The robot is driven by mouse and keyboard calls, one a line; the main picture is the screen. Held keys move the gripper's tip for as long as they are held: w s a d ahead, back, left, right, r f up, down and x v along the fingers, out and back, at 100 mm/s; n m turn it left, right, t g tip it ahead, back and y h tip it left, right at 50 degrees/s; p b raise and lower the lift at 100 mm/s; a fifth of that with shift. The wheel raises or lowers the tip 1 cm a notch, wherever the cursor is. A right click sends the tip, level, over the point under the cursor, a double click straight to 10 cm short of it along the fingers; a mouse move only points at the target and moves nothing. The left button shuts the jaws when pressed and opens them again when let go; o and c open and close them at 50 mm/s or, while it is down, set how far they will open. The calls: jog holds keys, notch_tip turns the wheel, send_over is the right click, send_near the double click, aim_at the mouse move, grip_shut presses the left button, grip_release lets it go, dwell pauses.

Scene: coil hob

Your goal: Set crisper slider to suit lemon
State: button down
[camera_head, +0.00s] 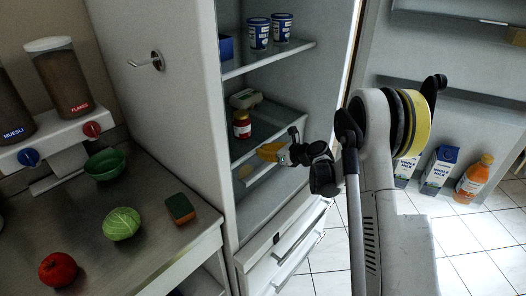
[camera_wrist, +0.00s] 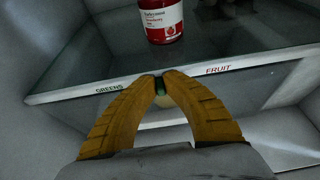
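My gripper (camera_wrist: 161,77) is at the front rail (camera_wrist: 75,92) of the fridge's lower glass shelf, with its yellow fingers close together. A small dark and green knob, seemingly the crisper slider (camera_wrist: 159,86), shows between the fingertips, about midway between the GREENS label (camera_wrist: 108,89) on the left and the FRUIT label (camera_wrist: 218,69) on the right. The fingers hide most of it. A pale yellowish round thing (camera_wrist: 165,101) shows below the rail between the fingers; I cannot tell if it is the lemon. In the head view my gripper (camera_head: 262,152) reaches into the fridge from the right.
A red-labelled jar (camera_head: 242,125) and an egg carton (camera_head: 245,98) stand on the shelf above the rail. The open fridge door (camera_head: 460,115) is at the right, with milk cartons (camera_head: 439,167) and a juice bottle (camera_head: 474,178). A counter (camera_head: 150,248) is at the left.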

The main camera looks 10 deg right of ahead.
jog(key=w+d, duration=0.2)
jog(key=shift+d, duration=0.4)
jog(key=c, duration=1.5)
grip_release()
jog(key=shift+w+d, duration=0.1)
jog(key=v, duration=1.2)
jog(key=shift+f, duration=0.1)
